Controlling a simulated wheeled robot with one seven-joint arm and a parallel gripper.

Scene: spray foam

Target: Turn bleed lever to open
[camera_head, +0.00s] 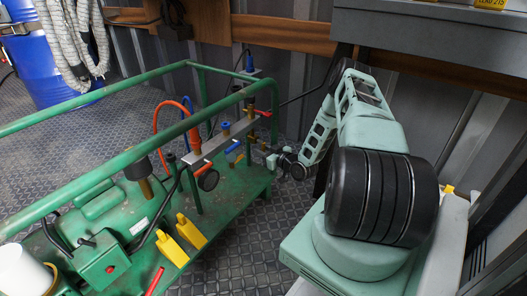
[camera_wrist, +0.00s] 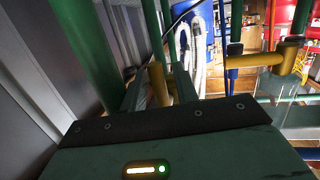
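A green-framed machine stands left of my arm, with a grey manifold bar (camera_head: 222,141) on top. I cannot tell which one is the bleed lever. My gripper (camera_head: 272,161) is low beside the bar's right end, small and partly hidden. In the wrist view, its dark-edged housing fills the bottom, and brass fittings (camera_wrist: 262,60) and green posts (camera_wrist: 90,40) stand ahead.
The green tube rail (camera_head: 110,168) runs along the machine's near side. A corrugated wall (camera_head: 295,75) stands close behind. Diamond-plate floor lies between machine and arm.

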